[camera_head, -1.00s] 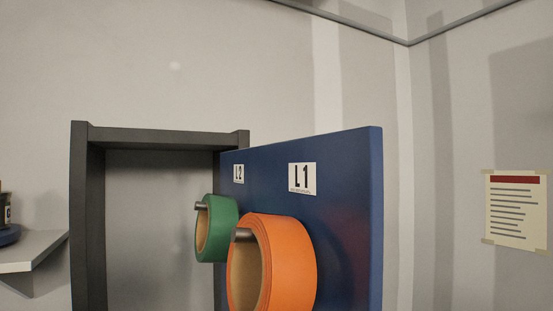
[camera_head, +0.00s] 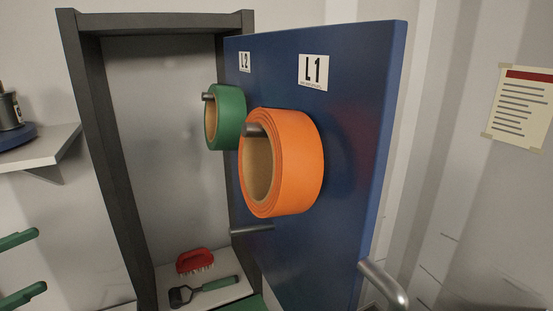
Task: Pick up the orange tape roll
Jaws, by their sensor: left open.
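The orange tape roll (camera_head: 297,165) hangs on a short metal peg near the top of the open blue door (camera_head: 350,180), under the label L1 (camera_head: 313,71). Its tan core faces left, toward the cabinet opening. My left gripper (camera_head: 41,260) is at the left edge, with two green fingers spread apart and nothing between them. It is well to the left of the orange roll and lower in the picture. My right gripper is not in view.
A green tape roll (camera_head: 230,117) hangs beside the orange one under L2. A bare peg (camera_head: 251,230) sticks out below. A red brush (camera_head: 195,261) and a green-handled tool (camera_head: 205,289) lie on the cabinet shelf. A door handle (camera_head: 384,286) is at lower right; a wall shelf (camera_head: 40,150) at left.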

